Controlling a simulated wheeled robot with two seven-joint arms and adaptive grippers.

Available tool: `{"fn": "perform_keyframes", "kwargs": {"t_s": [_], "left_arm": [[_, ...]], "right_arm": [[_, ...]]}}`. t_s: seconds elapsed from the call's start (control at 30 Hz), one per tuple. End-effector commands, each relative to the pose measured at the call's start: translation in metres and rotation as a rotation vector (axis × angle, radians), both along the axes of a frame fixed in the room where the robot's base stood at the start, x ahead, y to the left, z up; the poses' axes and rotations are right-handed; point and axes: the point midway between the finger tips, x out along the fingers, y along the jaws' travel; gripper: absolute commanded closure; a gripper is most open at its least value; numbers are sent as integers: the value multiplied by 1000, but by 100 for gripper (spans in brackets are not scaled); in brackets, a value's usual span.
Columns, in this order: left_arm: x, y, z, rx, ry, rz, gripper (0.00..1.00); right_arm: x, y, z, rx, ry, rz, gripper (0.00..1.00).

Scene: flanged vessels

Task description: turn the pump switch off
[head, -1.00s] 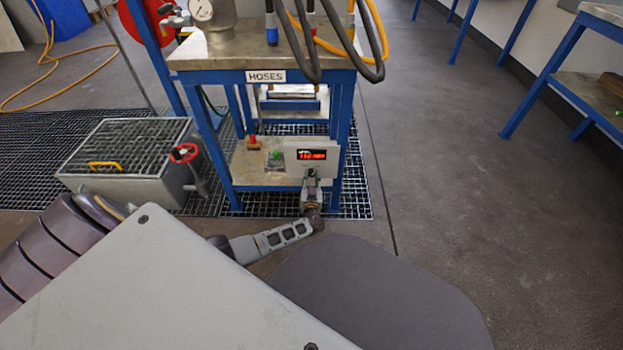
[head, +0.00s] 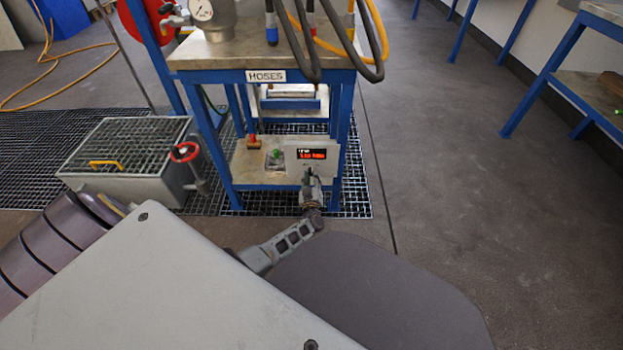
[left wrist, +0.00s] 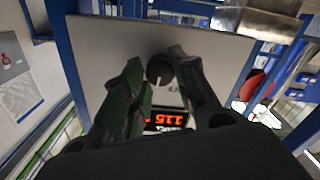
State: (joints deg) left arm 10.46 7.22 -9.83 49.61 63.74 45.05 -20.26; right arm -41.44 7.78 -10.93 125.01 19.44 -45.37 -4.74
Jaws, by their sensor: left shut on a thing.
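The pump switch is a dark round knob (left wrist: 159,70) with a pale pointer mark, on the grey front plate (left wrist: 215,68) of a control box. In the head view this box (head: 325,168), with a lit red display, sits on the lower shelf of the blue-framed bench. My left gripper (head: 311,176) is in front of the box, low on its face. In the left wrist view its two fingers (left wrist: 157,60) are on either side of the knob, shut on it. The knob is hidden behind the gripper in the head view. My right gripper is not in view.
The bench (head: 215,56) labelled HOSES carries hanging hoses above the box. A green button (head: 276,154) and a red-topped item (head: 253,142) are on the shelf left of the box. A grated tank (head: 125,160) with a red handwheel (head: 185,152) stands left. Floor on the right is clear.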

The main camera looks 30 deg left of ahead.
Motion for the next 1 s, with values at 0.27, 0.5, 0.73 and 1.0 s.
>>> {"fn": "perform_keyframes", "kwargs": {"t_s": [0.27,0.5,0.73,1.0], "left_arm": [[-1,-1,-2,-184,-110,1,95],[-1,-1,-2,-342,-207,1,95],[-1,0,-2,-491,-297,2,95],[-1,0,-2,-629,-383,2,95]], "right_arm": [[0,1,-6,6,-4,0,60],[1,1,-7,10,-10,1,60],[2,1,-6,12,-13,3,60],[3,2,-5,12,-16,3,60]]}}
